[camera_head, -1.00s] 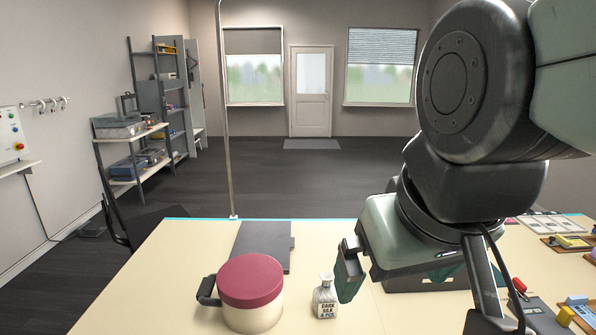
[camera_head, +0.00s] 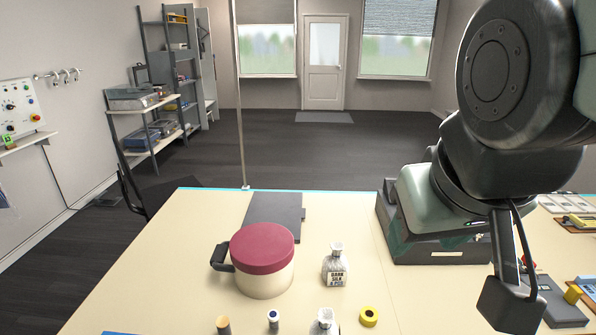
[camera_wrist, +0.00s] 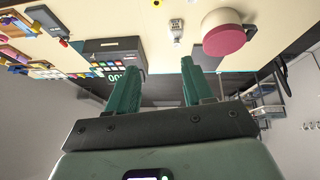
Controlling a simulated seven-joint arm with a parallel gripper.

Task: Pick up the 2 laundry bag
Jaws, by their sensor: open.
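I cannot make out a laundry bag in either view. My gripper (camera_wrist: 160,58) shows in the wrist view with its two green fingers apart and nothing between them. The wrist view shows the table upside down beyond the fingertips.
A red-lidded pot (camera_head: 262,250) stands on the table before a dark grey board (camera_head: 273,213). A labelled bottle (camera_head: 336,268) stands right of it, a yellow ring (camera_head: 369,316) in front. A thin pole (camera_head: 240,130) rises behind.

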